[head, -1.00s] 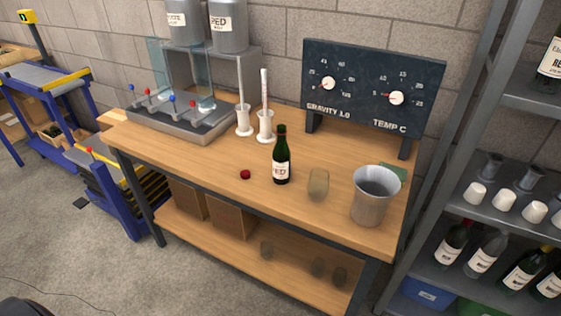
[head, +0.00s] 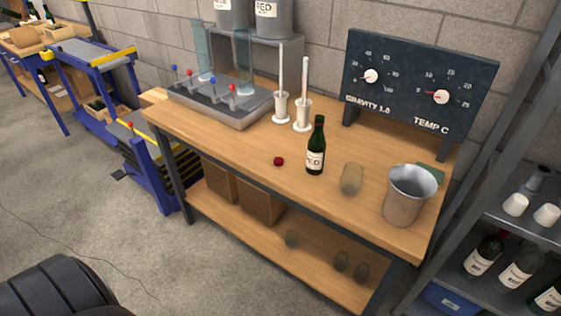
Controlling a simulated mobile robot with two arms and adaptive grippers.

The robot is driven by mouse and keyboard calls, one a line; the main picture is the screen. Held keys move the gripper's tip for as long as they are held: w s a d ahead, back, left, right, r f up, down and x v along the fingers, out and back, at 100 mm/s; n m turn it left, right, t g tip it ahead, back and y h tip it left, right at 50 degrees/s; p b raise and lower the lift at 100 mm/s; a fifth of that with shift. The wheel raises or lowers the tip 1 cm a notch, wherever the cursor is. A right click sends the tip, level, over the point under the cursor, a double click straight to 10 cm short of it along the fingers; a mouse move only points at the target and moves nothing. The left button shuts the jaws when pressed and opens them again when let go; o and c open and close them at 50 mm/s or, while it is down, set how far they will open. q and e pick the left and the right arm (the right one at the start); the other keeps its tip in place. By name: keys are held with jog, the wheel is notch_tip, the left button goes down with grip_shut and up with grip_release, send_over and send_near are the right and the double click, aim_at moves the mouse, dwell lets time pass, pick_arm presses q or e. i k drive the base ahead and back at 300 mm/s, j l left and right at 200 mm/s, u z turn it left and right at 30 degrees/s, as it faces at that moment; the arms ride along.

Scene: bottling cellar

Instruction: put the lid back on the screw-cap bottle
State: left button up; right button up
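A dark green bottle (head: 316,150) with a white label stands upright on the wooden workbench (head: 240,143). A small dark red cap (head: 279,161) lies on the bench just left of the bottle, apart from it. The very top of the bottle is too small to read clearly. Neither gripper is in the head view.
A metal bucket (head: 408,196) and a clear glass (head: 351,179) stand right of the bottle. Two white-based cylinders (head: 302,117), a filler tray (head: 222,103) and a gauge board (head: 417,84) stand behind. The bench front near the cap is clear. A cable crosses the floor.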

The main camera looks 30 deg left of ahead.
aim_at(317, 144)
jog(key=j+z, duration=0.15)
jog(key=z, duration=0.2)
jog(key=j+z, duration=0.2)
jog(key=z, duration=0.15)
jog(key=j+z, duration=0.15)
jog(key=j, duration=0.4)
jog(key=k+j+z, duration=0.15)
jog(key=j, duration=0.35)
jog(key=j+z, duration=0.15)
jog(key=j, duration=0.4)
jog(key=k+j+z, duration=0.15)
jog(key=j, duration=0.35)
jog(key=k+j, duration=0.1)
jog(key=j, duration=0.55)
jog(key=k, duration=0.05)
